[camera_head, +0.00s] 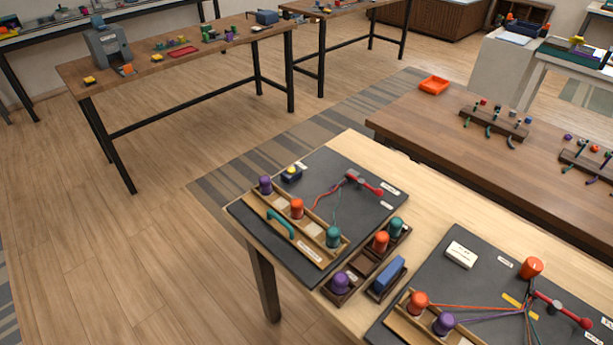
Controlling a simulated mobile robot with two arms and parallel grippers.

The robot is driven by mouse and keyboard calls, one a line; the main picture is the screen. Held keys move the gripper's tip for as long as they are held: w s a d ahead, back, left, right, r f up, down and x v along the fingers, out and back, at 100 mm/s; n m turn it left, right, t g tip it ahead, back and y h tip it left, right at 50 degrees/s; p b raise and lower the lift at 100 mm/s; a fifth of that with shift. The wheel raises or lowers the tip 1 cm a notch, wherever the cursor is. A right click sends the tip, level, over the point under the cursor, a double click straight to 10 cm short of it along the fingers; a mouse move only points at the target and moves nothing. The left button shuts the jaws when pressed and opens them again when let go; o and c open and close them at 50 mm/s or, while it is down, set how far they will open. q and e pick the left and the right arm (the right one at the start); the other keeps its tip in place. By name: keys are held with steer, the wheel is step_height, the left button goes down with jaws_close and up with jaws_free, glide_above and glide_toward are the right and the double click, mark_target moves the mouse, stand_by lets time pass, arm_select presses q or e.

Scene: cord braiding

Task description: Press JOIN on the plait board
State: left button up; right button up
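Two dark boards with cords lie on the light wooden table. The left board (345,215) holds a row of purple, orange and teal bobbins in a wooden rack (317,230), a teal handle (280,223) and a red-handled lever (364,182). A small dark blue block with a yellow top (291,173) sits at its far left corner. The small labels are too small to read, so I cannot tell which part is JOIN. Neither gripper shows.
Between the boards stands a wooden tray (366,261) with bobbins and a blue block (388,277). A brown table (440,140) behind holds peg racks and an orange tray (434,85). Another workbench (190,55) stands at the upper left. The floor at left is clear.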

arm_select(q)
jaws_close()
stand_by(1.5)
